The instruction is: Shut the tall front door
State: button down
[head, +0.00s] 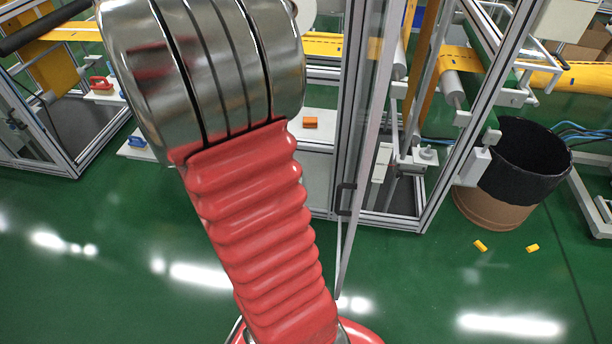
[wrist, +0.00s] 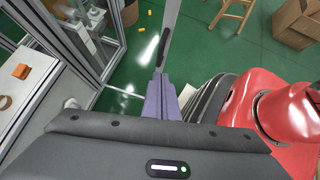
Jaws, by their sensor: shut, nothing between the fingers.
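The tall front door (head: 362,130) is a narrow metal-framed panel with clear glazing. It stands open, swung out from the machine frame, and shows nearly edge-on in the head view. Its dark handle (head: 345,199) is at mid-height. In the wrist view the door edge (wrist: 174,16) and handle (wrist: 166,48) run down towards my gripper (wrist: 162,86). My purple fingers are together and empty, and their tips overlap the door edge just below the handle. I cannot tell whether they touch it. My gripper is hidden in the head view.
The metal machine frame (head: 432,205) stands behind the door. A black-lined brown bin (head: 486,206) is at its right. Yellow blocks (head: 481,246) lie on the green floor. An orange block (head: 310,122) sits inside. Cardboard boxes (wrist: 297,22) and a wooden stool (wrist: 236,13) are farther off.

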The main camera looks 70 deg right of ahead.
jog(key=s+d+r+x, duration=0.1)
jog(key=r+x, duration=0.1)
jog(key=x, duration=1)
jog(key=shift+s+f, duration=0.2)
jog(key=shift+s, duration=0.35)
jog(key=shift+s, duration=0.1)
